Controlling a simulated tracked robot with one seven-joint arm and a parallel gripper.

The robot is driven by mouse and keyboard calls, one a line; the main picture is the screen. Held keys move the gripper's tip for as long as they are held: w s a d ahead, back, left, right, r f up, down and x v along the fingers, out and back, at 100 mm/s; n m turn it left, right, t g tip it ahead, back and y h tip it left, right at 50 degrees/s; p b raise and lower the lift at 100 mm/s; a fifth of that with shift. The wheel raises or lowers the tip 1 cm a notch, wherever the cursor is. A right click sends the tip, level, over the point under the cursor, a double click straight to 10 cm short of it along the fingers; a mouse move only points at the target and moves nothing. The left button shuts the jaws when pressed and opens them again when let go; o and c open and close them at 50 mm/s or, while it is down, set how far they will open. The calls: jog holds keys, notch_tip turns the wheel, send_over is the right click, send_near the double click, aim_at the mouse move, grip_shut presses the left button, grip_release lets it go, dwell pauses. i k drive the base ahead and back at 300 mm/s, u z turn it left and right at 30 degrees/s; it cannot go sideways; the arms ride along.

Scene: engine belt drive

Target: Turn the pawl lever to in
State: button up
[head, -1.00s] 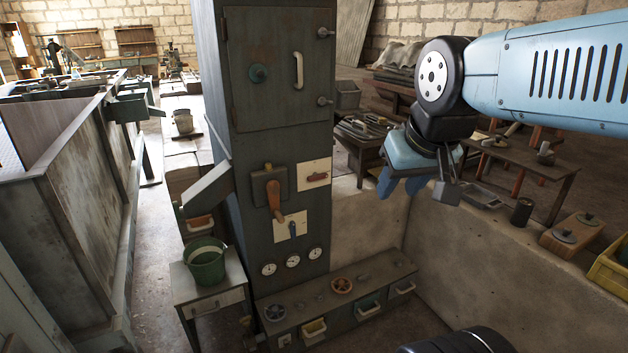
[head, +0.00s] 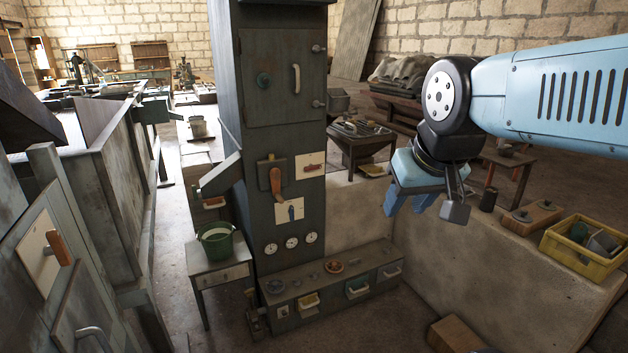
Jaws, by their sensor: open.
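Several levers show, and I cannot tell which is the pawl lever. On the dark column, an orange handle (head: 276,181) hangs down from a grey box. To its right, a small red-brown lever (head: 311,168) lies about level on a pale plate. Below, a blue lever (head: 291,213) stands roughly upright on another pale plate. At the left edge, an orange-handled lever (head: 58,247) sits on a pale plate on a grey panel, tilted. No markings are readable. My gripper (head: 409,205) is open and empty, fingers down, right of the column and apart from all levers.
A low bench (head: 330,290) with drawers and small wheels stands at the column's foot. A green bucket (head: 216,243) sits on a small table left of it. A yellow crate (head: 590,252) lies on the low wall at right. Bare floor shows between the left panel and the column.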

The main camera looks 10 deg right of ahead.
aim_at(311, 167)
jog(key=k, duration=0.35)
jog(key=z, duration=0.55)
jog(key=i, duration=0.8)
jog(key=z, duration=0.5)
jog(key=i, duration=1.15)
jog(key=u, duration=0.75)
